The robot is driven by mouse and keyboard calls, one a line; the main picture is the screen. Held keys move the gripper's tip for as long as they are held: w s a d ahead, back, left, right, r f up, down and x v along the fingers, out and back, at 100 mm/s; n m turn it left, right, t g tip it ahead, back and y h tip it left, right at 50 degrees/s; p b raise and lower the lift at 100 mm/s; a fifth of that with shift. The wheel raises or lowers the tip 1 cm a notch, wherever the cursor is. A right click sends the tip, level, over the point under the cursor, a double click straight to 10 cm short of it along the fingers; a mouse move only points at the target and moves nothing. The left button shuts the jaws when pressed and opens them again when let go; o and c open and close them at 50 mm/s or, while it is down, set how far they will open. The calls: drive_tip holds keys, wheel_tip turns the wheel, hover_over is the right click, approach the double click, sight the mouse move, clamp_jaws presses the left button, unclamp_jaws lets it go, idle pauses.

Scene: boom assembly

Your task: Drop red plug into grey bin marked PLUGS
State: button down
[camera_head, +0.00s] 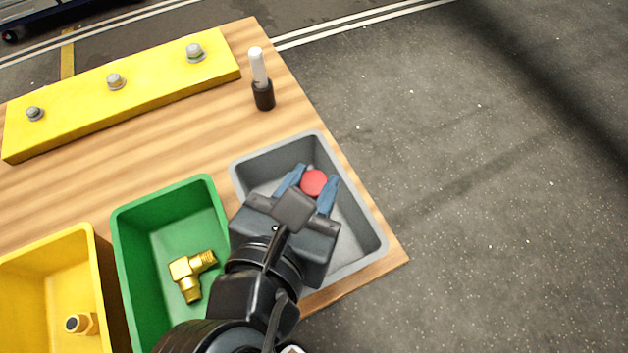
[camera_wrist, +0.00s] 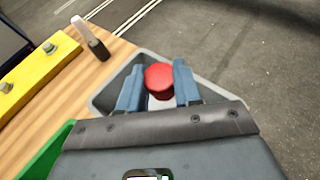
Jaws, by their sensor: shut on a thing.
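The red plug (camera_head: 314,183) is round and held between the blue fingers of my gripper (camera_head: 309,188). My gripper is shut on it, and the plug is over the grey bin (camera_head: 375,232) in the head view. In the wrist view the red plug (camera_wrist: 159,80) sits between the two fingertips (camera_wrist: 158,84), with the grey bin (camera_wrist: 104,99) around and below them. I cannot tell how high the plug is above the bin floor. My gripper and arm hide part of the bin. No PLUGS marking can be read on it.
A yellow bin (camera_head: 20,257) with a brass fitting (camera_head: 82,324) is further left. A black-and-white marker (camera_head: 262,80) stands behind, near a yellow bolted bar (camera_head: 140,86).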

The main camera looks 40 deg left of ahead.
drive_tip(key=shift+w+f, duration=0.15)
drive_tip(key=shift+a+f, duration=0.1)
drive_tip(key=shift+f, duration=0.15)
drive_tip(key=shift+f+b, duration=1.8)
drive_tip(key=shift+f, duration=0.8)
drive_tip(key=c, duration=0.7)
unclamp_jaws()
drive_tip(key=v, duration=0.7)
drive_tip(key=shift+s+r, duration=0.15)
drive_tip(key=shift+s, duration=0.2)
